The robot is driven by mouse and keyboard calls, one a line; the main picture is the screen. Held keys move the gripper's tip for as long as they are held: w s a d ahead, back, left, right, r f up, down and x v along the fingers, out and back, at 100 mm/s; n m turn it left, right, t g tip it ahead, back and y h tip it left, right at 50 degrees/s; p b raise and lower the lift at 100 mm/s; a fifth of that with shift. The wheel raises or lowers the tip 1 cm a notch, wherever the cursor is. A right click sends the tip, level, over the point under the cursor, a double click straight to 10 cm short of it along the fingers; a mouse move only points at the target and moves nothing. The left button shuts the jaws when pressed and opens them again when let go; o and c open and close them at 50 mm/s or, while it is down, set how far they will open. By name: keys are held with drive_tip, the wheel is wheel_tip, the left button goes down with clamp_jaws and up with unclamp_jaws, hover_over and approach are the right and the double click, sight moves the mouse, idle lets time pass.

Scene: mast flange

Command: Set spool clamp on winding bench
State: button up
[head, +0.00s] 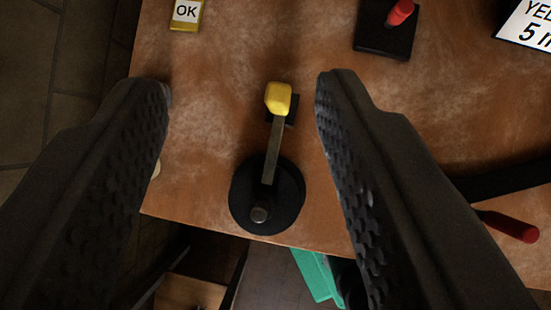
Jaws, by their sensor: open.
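A clamp with a round black base (285,212) sits on the brown bench top (225,90) near its front edge. Its grey metal lever (273,150) points away toward the back and ends in a yellow grip (278,98). A small dark block shows beneath the yellow grip. My gripper (243,90) is open, one dark textured finger on each side of the lever and clear of it. Nothing is between the fingers except the clamp seen below them. I cannot tell how high the fingers are above it.
A yellow block labelled OK (186,14) is at the back left. A black block with a red knob (385,35) and a white sign (528,24) are at the back right. A red handle (512,226) lies right. A green object (316,274) is below the front edge.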

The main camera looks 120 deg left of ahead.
sight(281, 92)
drive_tip(key=w+f+g+p, duration=0.1)
drive_tip(key=f, duration=0.6)
drive_tip(key=w+d+f+m+g+p, duration=0.1)
drive_tip(key=w+f, duration=0.1)
drive_tip(key=f, duration=0.5)
drive_tip(key=w+d+f+m+g+p, duration=0.1)
drive_tip(key=f+g+p, duration=0.1)
drive_tip(key=f, duration=0.5)
drive_tip(key=shift+w+d+h, duration=0.15)
drive_tip(key=shift+d+h, duration=0.05)
drive_tip(key=shift+h, duration=0.1)
clamp_jaws()
